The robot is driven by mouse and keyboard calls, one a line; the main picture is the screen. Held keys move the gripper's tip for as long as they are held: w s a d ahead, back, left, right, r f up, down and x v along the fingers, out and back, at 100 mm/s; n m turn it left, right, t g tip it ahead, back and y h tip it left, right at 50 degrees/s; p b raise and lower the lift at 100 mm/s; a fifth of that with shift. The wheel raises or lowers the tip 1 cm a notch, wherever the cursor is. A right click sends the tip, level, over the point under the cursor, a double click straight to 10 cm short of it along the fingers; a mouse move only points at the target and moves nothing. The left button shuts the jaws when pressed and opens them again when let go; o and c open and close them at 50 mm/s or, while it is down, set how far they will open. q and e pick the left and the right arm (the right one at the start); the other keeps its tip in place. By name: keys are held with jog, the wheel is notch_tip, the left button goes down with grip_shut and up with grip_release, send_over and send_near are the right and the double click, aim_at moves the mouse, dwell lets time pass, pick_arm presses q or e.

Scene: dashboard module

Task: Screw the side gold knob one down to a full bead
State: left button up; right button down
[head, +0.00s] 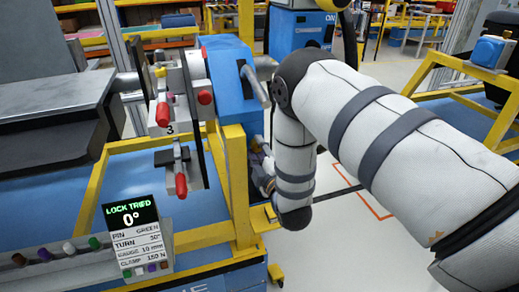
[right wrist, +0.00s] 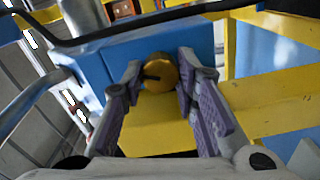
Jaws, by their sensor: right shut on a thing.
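The side gold knob (right wrist: 158,74) shows in the right wrist view, round and gold with a dark slot-like mark on its face. It sits on the side of the blue housing, above a yellow beam. My right gripper (right wrist: 160,78) has its purple-padded fingers on either side of the knob and is shut on it. In the head view my right gripper (head: 263,168) is mostly hidden beside the yellow post and behind my forearm, and the knob is not visible there. How far the knob is screwed down, and any bead, cannot be told. My left gripper is not in view.
The blue housing (head: 228,82) carries a wheel fixture with red knobs (head: 205,97) and a handle. A yellow frame (head: 240,185) stands below. A sign (head: 136,237) reads "LOCK TRIED 0°". Several coloured pins (head: 69,247) lie on a grey ledge.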

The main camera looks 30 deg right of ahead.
jog(key=c, duration=1.2)
grip_release()
jog(key=shift+c, duration=0.2)
jog(key=v, duration=1.2)
jog(key=shift+a, duration=0.1)
